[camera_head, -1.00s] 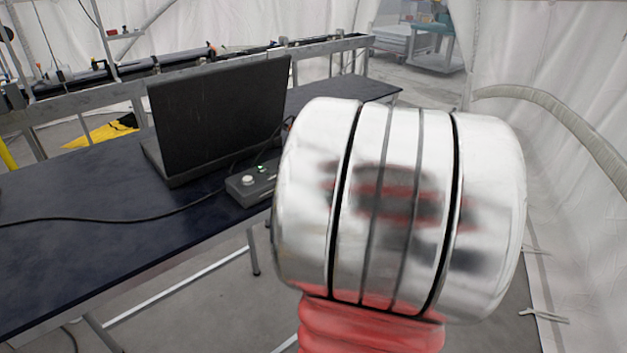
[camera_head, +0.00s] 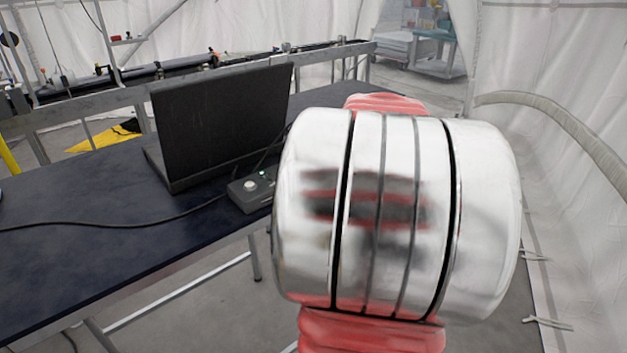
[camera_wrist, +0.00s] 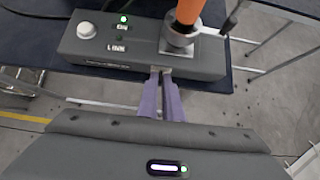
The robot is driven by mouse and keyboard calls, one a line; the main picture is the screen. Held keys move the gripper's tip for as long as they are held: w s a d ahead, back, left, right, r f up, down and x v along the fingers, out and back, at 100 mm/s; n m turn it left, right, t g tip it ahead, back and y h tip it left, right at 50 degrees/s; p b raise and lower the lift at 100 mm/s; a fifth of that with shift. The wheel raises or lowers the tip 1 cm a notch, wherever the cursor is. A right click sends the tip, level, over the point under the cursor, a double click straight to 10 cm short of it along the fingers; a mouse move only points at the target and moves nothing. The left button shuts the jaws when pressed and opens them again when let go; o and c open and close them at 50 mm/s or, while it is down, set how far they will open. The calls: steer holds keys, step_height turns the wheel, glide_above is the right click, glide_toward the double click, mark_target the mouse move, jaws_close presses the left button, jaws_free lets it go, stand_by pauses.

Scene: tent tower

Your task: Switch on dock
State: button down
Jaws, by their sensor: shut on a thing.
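A dark grey control box (camera_head: 252,190), which looks like the dock, sits at the right end of the blue table beside the laptop. In the wrist view the box (camera_wrist: 85,52) carries a white round knob (camera_wrist: 86,29), a lit green light (camera_wrist: 123,19) by the label ON, and a LINK label. An orange stick (camera_wrist: 188,12) stands in a silver collar (camera_wrist: 179,42) on its right part. My gripper (camera_wrist: 161,76) has its two purple fingers close together at the box's front edge, shut on a small pale part there. My arm hides the gripper in the head view.
An open black laptop (camera_head: 222,125) stands on the blue table (camera_head: 70,225), left of the box. A black cable (camera_head: 130,223) runs across the table to the box. A metal rail bench stands behind. The tent wall and a pale hose (camera_head: 560,118) are at right.

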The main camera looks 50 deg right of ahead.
steer(key=shift+f, duration=0.1)
steer(key=c, duration=1.9)
jaws_free()
steer(key=shift+c, duration=0.2)
steer(key=v, duration=1.3)
steer(key=shift+s+r, duration=0.2)
steer(key=shift+r, duration=0.1)
